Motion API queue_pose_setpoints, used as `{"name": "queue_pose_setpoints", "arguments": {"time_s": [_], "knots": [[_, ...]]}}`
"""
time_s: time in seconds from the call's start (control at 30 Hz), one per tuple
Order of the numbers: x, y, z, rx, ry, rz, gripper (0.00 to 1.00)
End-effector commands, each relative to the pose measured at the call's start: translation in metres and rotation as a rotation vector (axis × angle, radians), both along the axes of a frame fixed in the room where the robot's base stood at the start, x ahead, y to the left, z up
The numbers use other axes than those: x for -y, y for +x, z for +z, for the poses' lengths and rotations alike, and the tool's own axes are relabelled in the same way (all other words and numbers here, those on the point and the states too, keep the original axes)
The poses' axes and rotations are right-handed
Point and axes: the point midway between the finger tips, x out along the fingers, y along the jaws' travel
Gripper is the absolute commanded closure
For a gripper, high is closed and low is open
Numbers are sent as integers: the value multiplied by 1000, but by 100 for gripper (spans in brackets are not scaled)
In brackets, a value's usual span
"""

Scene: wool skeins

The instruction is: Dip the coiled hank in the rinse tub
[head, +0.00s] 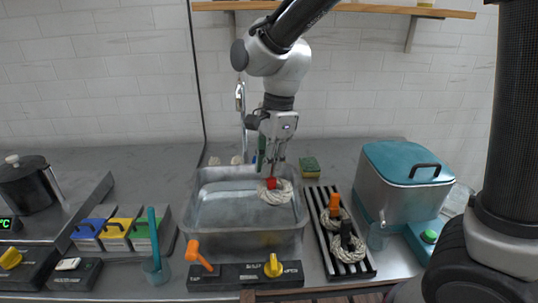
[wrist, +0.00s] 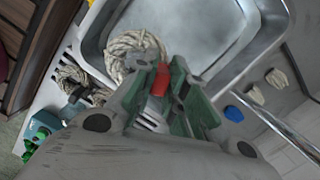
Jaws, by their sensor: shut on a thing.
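The coiled hank (head: 276,195) is a ring of cream wool with a red grip (head: 271,183) on it. My gripper (head: 272,172) points down and is shut on the red grip. The hank hangs at the right part of the metal rinse tub (head: 200,215), near its right wall. In the wrist view, the red grip (wrist: 160,79) sits between the green fingers of my gripper (wrist: 168,84). The hank (wrist: 134,50) shows beside it, over the tub's edge (wrist: 96,38) in that view. I cannot tell whether the wool touches water.
A black slatted rack (head: 366,268) right of the tub holds hanks with orange (head: 334,203) and black grips (head: 346,234). A teal-lidded box (head: 405,175) stands farther right. A faucet (head: 240,100) rises behind the tub. An orange lever (head: 196,252) stands in front.

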Motion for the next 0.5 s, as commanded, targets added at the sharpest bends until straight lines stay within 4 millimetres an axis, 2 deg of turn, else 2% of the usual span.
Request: {"name": "queue_pose_setpoints", "arguments": {"time_s": [0.5], "knots": [[0, 0, -58, -1, -2, 0, 100]]}}
